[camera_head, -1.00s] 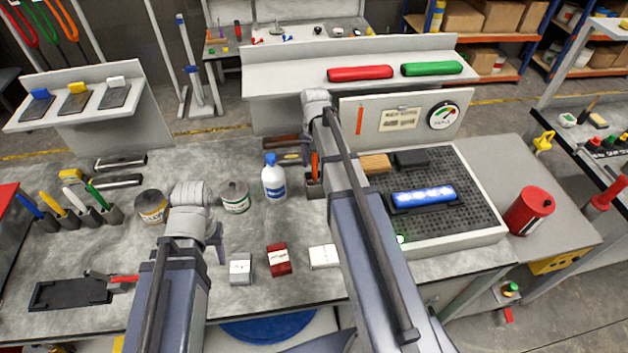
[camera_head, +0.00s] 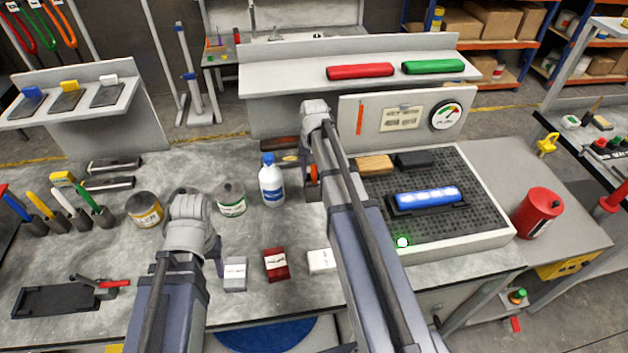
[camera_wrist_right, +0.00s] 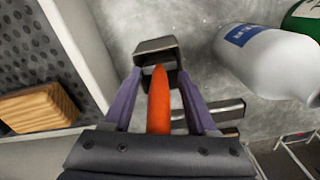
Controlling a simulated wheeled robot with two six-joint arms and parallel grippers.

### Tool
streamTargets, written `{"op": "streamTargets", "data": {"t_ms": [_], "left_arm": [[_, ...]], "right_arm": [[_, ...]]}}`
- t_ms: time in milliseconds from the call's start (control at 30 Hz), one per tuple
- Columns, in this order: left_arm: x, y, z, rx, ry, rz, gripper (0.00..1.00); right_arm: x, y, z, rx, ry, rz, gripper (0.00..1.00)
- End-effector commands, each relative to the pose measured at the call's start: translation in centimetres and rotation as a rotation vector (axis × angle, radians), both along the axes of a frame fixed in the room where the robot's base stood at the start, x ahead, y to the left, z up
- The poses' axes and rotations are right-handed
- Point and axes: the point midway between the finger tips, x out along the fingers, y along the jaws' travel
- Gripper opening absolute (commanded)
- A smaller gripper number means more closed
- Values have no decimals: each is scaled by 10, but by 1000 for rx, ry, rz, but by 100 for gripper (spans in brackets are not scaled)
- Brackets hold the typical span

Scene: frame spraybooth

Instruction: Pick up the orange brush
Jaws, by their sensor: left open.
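The orange brush (camera_wrist_right: 158,105) shows in the right wrist view as an orange handle between the two fingers of my right gripper (camera_wrist_right: 160,88). The fingers are spread on either side of it, with a gap visible on each side. A dark square holder (camera_wrist_right: 155,46) lies just past the fingertips. The handle's near end is hidden by the gripper body. In the head view my right arm hides most of the brush; a bit of orange (camera_head: 313,172) shows beside the arm. My left gripper (camera_head: 219,262) is open and empty over the table, mostly hidden by its wrist.
A white bottle (camera_head: 271,182) stands close left of the brush and also shows in the wrist view (camera_wrist_right: 268,62). A wooden block (camera_head: 375,164) lies on the perforated tray at right. Cans (camera_head: 231,202) and small boxes (camera_head: 276,264) stand near my left arm.

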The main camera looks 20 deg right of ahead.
Motion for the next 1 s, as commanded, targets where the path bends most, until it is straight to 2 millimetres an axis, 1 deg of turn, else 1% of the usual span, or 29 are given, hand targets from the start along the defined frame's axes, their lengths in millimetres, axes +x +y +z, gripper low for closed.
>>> {"op": "streamTargets", "data": {"t_ms": [33,67,400,500,1000], "left_arm": [[0,0,0,0,0,0,50],[0,0,0,0,0,0,50],[0,0,0,0,0,0,50],[0,0,0,0,0,0,50],[0,0,0,0,0,0,50]], "right_arm": [[0,0,0,0,0,0,52],[0,0,0,0,0,0,48],[0,0,0,0,0,0,10],[0,0,0,0,0,0,0],[0,0,0,0,0,0,0]]}}
